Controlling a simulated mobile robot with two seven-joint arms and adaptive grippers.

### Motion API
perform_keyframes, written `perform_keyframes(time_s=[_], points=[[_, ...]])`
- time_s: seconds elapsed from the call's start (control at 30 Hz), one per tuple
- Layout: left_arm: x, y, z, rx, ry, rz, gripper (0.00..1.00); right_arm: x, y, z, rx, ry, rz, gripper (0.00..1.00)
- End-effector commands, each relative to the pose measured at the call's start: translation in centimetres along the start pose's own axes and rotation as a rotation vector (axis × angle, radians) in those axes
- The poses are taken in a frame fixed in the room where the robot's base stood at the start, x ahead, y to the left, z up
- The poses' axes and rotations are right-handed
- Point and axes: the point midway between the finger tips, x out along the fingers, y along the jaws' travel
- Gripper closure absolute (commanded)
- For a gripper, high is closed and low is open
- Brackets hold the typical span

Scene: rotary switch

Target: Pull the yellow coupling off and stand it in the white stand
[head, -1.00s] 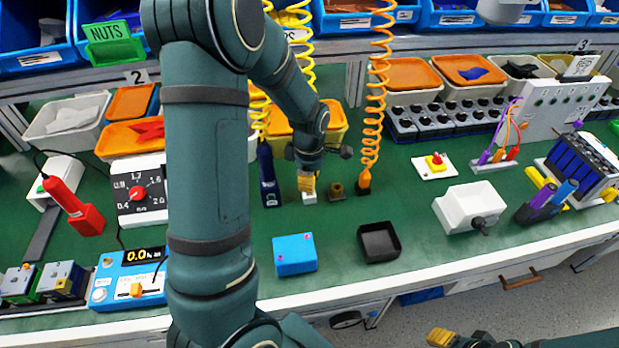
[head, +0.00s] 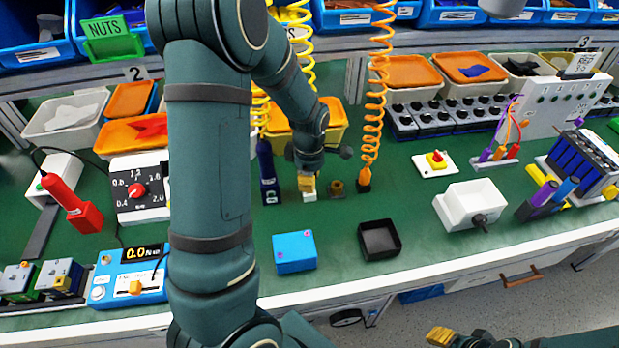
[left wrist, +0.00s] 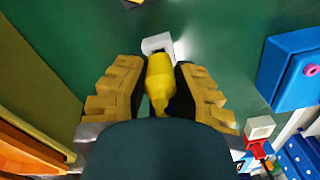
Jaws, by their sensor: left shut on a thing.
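My left gripper (head: 307,184) is over the white stand (head: 309,196) on the green bench. In the left wrist view its yellow fingers (left wrist: 160,88) are shut on the yellow coupling (left wrist: 161,78), which lies between them. The coupling's far end meets or overlaps the white stand (left wrist: 157,43) in that view. I cannot tell whether it sits in the stand or just above it. In the head view the fingers hide most of the coupling. My right gripper (head: 440,336) shows only partly at the bottom edge, away from the bench, and its opening is unclear.
A small brass-coloured fitting (head: 337,188) stands just right of the white stand. A dark blue tool (head: 267,173) hangs on a yellow coil to its left. An orange coiled hose (head: 373,125) hangs to the right. A blue box (head: 294,252) and a black tray (head: 379,241) lie in front.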

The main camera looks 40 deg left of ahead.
Motion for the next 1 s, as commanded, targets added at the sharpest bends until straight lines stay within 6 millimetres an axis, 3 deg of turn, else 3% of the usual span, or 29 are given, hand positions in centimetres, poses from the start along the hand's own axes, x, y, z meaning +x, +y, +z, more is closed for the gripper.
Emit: perform_keyframes(time_s=[1.0], points=[[1.08, -0.01, -0.01, 0.000, 0.000, -0.001, 1.00, 0.51, 0.19, 0.05, 0.000, 0.000, 0.000, 0.53]])
